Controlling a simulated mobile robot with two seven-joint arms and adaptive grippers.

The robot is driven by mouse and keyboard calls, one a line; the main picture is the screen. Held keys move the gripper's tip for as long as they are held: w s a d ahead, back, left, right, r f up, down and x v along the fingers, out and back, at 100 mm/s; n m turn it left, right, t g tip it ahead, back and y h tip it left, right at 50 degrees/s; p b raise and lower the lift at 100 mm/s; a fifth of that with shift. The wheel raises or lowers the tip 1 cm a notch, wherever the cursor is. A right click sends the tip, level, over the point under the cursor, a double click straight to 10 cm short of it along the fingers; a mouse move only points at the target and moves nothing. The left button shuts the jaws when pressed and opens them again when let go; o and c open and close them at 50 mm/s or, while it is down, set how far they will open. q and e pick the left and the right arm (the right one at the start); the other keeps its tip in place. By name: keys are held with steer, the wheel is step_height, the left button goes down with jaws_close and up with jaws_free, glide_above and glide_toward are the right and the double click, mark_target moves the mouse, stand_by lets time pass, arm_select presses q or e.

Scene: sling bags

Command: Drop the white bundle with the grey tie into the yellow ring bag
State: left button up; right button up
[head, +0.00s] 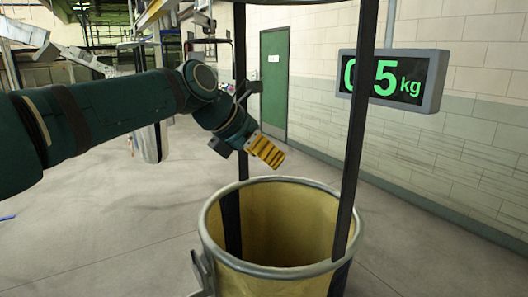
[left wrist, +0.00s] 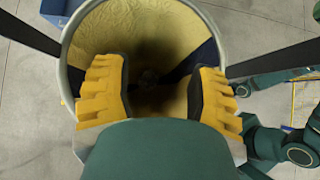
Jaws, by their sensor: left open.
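The yellow ring bag (head: 222,236) stands open in the lower middle of the head view, with a grey rim and dark straps rising from it. My left gripper (head: 267,151) is above its rim toward the far left. In the left wrist view its yellow fingers (left wrist: 157,70) are spread apart with nothing between them, over the bag's mouth (left wrist: 138,22). A small dim shape (left wrist: 148,77) shows deep in the bag; I cannot tell if it is the white bundle with the grey tie. I see no bundle clearly elsewhere.
The bag's dark straps (head: 358,130) rise on both sides of the opening. A display (head: 395,80) on the right shows green digits and "kg", partly behind a strap. A pale hanging thing (head: 150,143) is behind my left arm. The floor around the bag looks clear.

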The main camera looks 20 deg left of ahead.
arm_select(q)
steer(key=v, duration=1.2)
